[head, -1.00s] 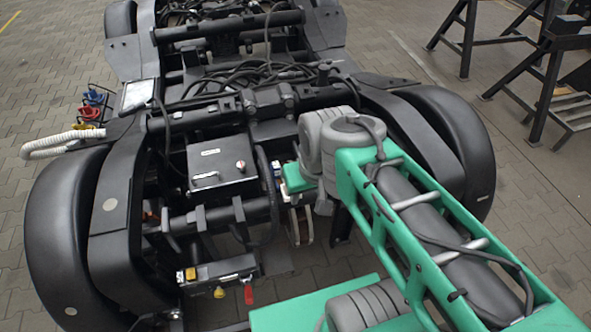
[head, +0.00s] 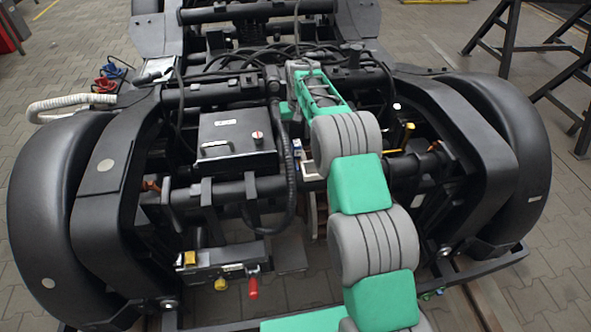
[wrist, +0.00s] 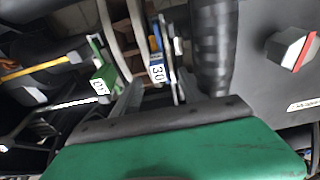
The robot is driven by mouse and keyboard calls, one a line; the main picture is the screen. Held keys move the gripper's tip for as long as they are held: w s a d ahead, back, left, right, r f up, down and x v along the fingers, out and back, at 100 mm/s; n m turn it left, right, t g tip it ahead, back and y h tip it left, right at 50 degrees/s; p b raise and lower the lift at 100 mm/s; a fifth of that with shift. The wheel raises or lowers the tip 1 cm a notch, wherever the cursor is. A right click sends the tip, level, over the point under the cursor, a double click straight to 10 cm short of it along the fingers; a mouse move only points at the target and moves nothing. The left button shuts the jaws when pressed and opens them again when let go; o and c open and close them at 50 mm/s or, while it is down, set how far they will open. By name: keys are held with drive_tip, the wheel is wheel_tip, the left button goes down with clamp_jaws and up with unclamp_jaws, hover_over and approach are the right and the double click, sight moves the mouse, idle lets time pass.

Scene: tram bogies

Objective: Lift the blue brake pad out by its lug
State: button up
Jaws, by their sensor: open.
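The blue brake pad (wrist: 155,42) stands on edge in the upper middle of the wrist view, with a white number label (wrist: 157,72) on its near end. A small blue and white patch beside my arm in the head view (head: 297,147) appears to be the same pad. My gripper (wrist: 152,94) is open and empty at the bottom of the wrist view, with its dark fingers near the pad's labelled end; I cannot tell whether they touch it.
A green labelled pad (wrist: 102,72) stands left of the blue one, with pale disc edges (wrist: 122,38) between them. A thick black hose (wrist: 211,45) runs close on the right, beside a dark box (head: 237,145) with a red-marked knob. Bogie frame beams surround this narrow space.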

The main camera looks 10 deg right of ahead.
sight(296, 143)
drive_tip(key=f, duration=0.5)
drive_tip(key=w+f+b, duration=0.1)
drive_tip(key=f, duration=0.1)
drive_tip(key=shift+w+a+f, duration=0.1)
drive_tip(key=shift+f, duration=0.2)
drive_tip(key=shift+c, duration=0.3)
clamp_jaws()
drive_tip(key=shift+r, duration=0.15)
